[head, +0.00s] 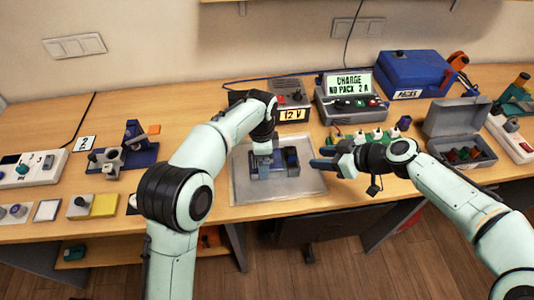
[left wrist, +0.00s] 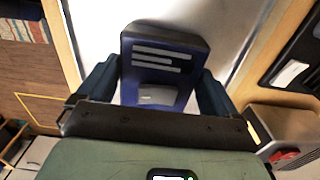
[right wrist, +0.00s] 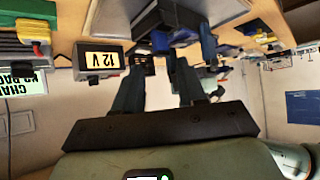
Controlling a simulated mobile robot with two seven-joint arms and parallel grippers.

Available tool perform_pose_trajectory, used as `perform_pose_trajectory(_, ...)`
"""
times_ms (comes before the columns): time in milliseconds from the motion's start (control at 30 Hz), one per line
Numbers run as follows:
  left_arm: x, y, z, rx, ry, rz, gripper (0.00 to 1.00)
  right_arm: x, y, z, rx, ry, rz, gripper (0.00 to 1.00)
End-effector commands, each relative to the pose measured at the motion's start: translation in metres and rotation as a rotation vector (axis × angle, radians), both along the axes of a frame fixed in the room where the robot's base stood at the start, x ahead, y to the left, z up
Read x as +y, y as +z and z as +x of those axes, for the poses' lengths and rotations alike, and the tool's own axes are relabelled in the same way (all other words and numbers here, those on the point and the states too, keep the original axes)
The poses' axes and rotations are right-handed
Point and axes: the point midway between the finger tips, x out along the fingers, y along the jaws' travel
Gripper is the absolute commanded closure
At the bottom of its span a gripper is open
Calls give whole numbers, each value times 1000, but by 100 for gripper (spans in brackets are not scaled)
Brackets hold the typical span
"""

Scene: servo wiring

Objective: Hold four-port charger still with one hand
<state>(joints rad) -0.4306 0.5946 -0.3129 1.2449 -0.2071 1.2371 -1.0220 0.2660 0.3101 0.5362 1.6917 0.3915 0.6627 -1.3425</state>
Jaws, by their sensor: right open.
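A dark blue device (head: 290,157) lies on the grey mat, partly hidden by my left gripper; I take it to be the four-port charger, though I cannot make out its ports. In the left wrist view its dark blue body (left wrist: 163,65) with pale label lines sits between the fingers. My left gripper (head: 263,168) points down at it, one finger against each side, and looks closed on it. My right gripper (head: 325,158) is open and empty, above the mat's right edge, apart from the device. The right wrist view shows its fingers (right wrist: 158,95) spread.
The grey mat (head: 240,190) is bare around the device. Behind it stand a 12 V supply (head: 292,115) and a unit reading CHARGE NO PACK 2 A (head: 349,105). A row of small green-based parts (head: 365,138) and an open grey box (head: 458,125) are to the right.

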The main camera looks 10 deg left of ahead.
Motion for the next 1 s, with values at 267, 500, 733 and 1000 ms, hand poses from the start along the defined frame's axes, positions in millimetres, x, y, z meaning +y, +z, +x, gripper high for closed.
perform_pose_trajectory(267,0,1,0,-1,0,-1,48,29,7,-7,156,-30,-61,60)
perform_pose_trajectory(500,0,1,0,-1,0,-1,48,54,20,-13,341,-222,-222,60)
perform_pose_trajectory(733,0,1,0,-2,0,0,48,66,46,-12,396,-526,-338,60)
perform_pose_trajectory(1000,0,1,0,-3,0,-1,48,69,72,-11,379,-766,-357,60)
